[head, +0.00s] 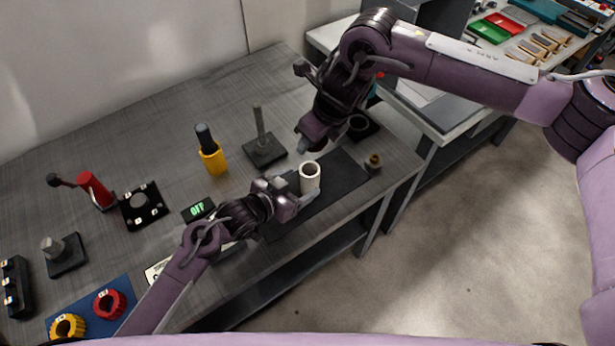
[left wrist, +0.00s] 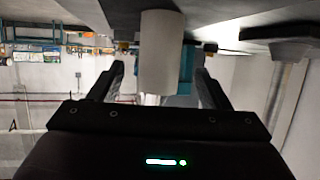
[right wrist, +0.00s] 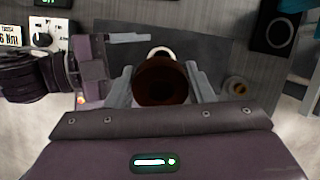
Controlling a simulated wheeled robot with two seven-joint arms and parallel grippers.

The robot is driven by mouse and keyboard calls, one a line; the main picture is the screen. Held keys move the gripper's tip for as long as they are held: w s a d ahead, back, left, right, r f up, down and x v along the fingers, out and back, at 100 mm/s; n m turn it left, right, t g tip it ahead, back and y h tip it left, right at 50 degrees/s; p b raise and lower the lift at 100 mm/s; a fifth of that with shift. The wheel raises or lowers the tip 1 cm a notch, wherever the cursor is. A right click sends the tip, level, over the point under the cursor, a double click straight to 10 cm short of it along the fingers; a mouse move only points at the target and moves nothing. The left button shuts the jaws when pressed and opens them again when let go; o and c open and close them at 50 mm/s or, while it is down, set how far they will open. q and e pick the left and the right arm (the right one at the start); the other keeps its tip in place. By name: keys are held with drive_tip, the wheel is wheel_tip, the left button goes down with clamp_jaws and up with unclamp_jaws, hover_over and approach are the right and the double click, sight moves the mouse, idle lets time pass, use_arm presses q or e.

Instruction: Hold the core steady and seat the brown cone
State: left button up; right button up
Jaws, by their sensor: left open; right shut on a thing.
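The core, a pale hollow cylinder (head: 310,176), stands upright on a dark mat (head: 336,188). My left gripper (head: 297,197) is open beside it at mat level. In the left wrist view the core (left wrist: 161,50) shows between the two open fingers, with gaps on both sides. My right gripper (right wrist: 160,90) is shut on the brown cone (right wrist: 160,82), seen from its wide, hollow end. In the head view this gripper (head: 304,147) is above and behind the core, and the cone is hidden. The core's pale rim (right wrist: 161,52) shows just past the cone in the right wrist view.
A small brown and tan piece (head: 374,163) stands at the mat's right end. A dark block with a round opening (head: 361,126) is behind it. A post on a square base (head: 264,148) and a yellow holder (head: 212,156) stand behind and left.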

sight(303, 182)
use_arm(q)
drive_tip(key=shift+x, duration=2.5)
drive_tip(key=c, duration=1.1)
use_arm(e)
drive_tip(key=n, duration=0.2)
drive_tip(key=a+f+n+g, duration=0.1)
drive_tip(key=s+a+n+g, duration=0.1)
drive_tip(key=n, duration=0.1)
drive_tip(key=shift+s+a+f+n, duration=0.1)
drive_tip(key=shift+f+n, duration=0.2)
use_arm(q)
drive_tip(key=shift+a, duration=0.1)
use_arm(e)
drive_tip(key=n, duration=0.3)
drive_tip(key=n+h, duration=0.1)
drive_tip(key=n, duration=0.2)
drive_tip(key=n+g+h, duration=0.1)
drive_tip(key=n, duration=0.1)
drive_tip(key=shift+w+f+n, duration=0.2)
drive_tip(key=shift+f+n, duration=0.2)
drive_tip(key=n, duration=0.1)
drive_tip(key=w+d+n+h, duration=0.1)
drive_tip(key=n, duration=0.1)
drive_tip(key=shift+w+r+n, duration=0.1)
drive_tip(key=shift+r+n, duration=0.2)
drive_tip(key=shift+r, duration=0.1)
